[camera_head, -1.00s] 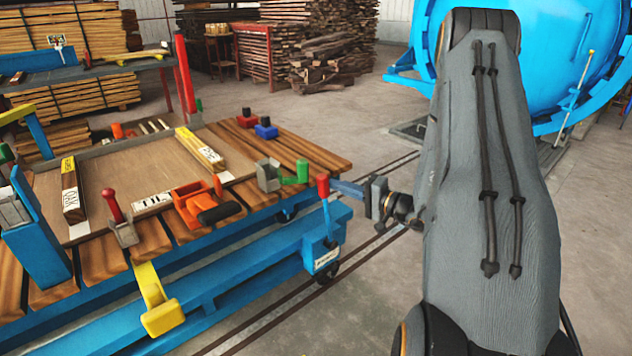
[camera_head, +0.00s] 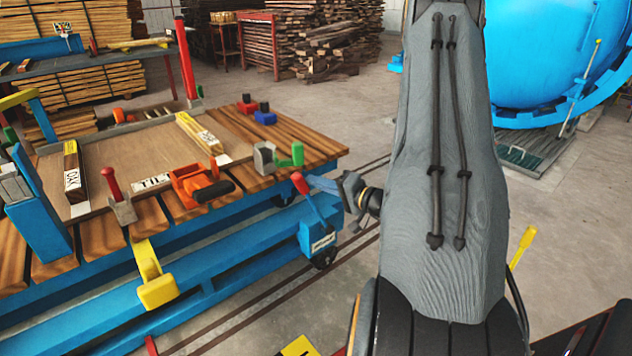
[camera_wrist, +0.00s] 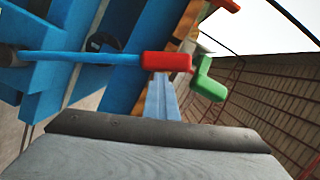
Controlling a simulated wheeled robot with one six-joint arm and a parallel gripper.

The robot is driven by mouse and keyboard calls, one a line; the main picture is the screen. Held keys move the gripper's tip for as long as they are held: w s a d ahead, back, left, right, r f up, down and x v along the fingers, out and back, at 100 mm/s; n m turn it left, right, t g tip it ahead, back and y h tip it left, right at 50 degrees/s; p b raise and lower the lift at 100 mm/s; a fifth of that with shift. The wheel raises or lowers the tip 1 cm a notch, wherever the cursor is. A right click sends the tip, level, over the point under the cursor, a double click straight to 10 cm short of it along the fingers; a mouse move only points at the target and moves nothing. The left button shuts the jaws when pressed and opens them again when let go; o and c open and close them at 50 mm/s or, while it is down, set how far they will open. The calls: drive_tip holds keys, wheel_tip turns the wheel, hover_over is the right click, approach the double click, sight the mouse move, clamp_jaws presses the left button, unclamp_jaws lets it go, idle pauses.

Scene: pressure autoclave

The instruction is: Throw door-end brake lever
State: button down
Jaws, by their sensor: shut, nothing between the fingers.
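The brake lever (camera_head: 311,202) is a blue rod with a red grip, rising from a blue labelled box (camera_head: 320,240) at the cart's near right corner. It leans to the left in the head view. My gripper (camera_head: 314,182) is shut and empty, its blue fingers at the right side of the red grip. In the wrist view the red grip (camera_wrist: 167,62) lies just beyond the tips of my gripper (camera_wrist: 161,78), which seem to touch it or nearly so. The rod (camera_wrist: 80,57) runs left from it.
The blue cart (camera_head: 240,240) has a slatted wood deck with red, orange and green clamps; a green clamp (camera_head: 291,157) is close to the lever. The blue autoclave (camera_head: 555,60) stands at the back right. Floor between is clear.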

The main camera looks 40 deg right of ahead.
drive_tip(key=shift+f, duration=0.1)
drive_tip(key=s+d+r, duration=0.3)
drive_tip(key=s+d, duration=0.3)
drive_tip(key=s, duration=0.3)
drive_tip(key=shift+s+d, duration=0.15)
drive_tip(key=shift+d, duration=0.1)
idle(0.5)
